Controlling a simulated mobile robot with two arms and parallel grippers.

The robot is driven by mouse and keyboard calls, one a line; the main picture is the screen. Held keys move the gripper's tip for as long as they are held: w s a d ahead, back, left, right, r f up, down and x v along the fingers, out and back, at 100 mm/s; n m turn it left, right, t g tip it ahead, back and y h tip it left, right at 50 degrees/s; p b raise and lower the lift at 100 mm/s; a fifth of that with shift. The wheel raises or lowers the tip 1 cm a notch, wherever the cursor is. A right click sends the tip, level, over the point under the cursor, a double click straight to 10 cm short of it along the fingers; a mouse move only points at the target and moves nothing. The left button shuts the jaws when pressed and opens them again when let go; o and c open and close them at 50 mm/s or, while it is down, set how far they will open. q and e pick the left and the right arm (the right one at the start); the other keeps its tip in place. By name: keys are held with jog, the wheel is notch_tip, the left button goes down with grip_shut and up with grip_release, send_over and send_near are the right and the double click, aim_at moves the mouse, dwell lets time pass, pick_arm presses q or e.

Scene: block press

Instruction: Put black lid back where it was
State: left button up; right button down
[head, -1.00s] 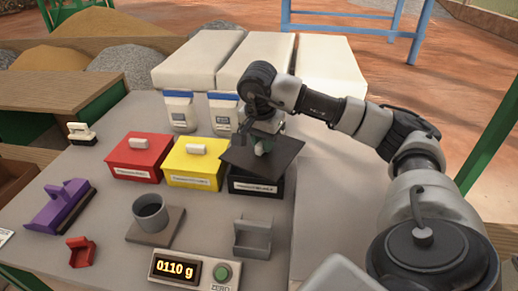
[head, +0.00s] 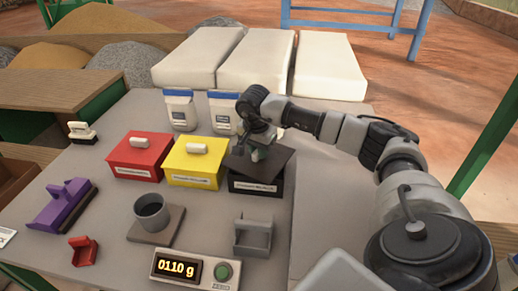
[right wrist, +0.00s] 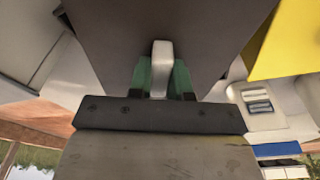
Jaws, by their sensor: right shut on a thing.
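The black lid (head: 272,165) is over the black box (head: 256,186), the rightmost of the three boxes. The lid looks a little skewed to the box, and I cannot tell whether it rests on the rim. My right gripper (head: 257,153) is shut on the lid's pale handle. The inside of the black box is hidden. My left gripper is not in view.
The yellow box (head: 193,165) stands close on the left of the black box, with the red box (head: 137,160) beyond it. White jars (head: 180,110) stand behind. A cup (head: 151,212), a grey holder (head: 253,238) and a scale reading 0110 g (head: 195,268) are in front.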

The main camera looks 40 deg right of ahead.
aim_at(256, 153)
jog(key=shift+f, duration=0.1)
jog(key=c, duration=1.1)
grip_release()
jog(key=shift+o, duration=0.2)
jog(key=shift+r, duration=0.25)
notch_tip(256, 153, up, 12)
jog(key=a, duration=0.1)
jog(key=shift+s+a+f+b, duration=0.15)
jog(key=shift+s+a+b, duration=0.1)
jog(key=shift+a+b, duration=0.15)
